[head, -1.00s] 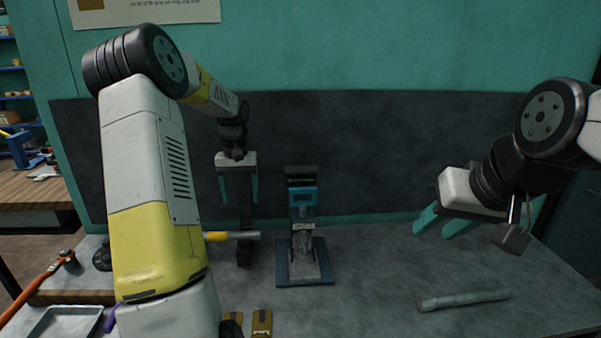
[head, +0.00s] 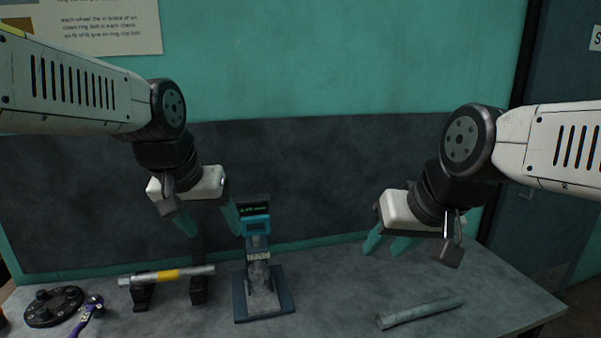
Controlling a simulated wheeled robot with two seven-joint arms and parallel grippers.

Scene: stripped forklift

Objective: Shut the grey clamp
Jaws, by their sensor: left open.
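No part is plainly marked as the grey clamp. A small bench device (head: 261,290) with a grey body, dark blue base and teal-framed display stands upright on the bench in the middle; I cannot tell whether the clamp is part of it. My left gripper (head: 208,219) hangs above and left of this device, fingers apart and empty. Its right finger overlaps the view close beside the display; contact is not clear. My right gripper (head: 388,243) is to the right of the device, in the air, with its teal fingers apart and nothing between them.
A grey rod with a yellow band (head: 168,275) lies across black supports left of the device. A dark round part (head: 54,306) and a purple-handled tool (head: 88,314) lie at far left. A grey bar (head: 420,312) lies at right. Bench between device and bar is clear.

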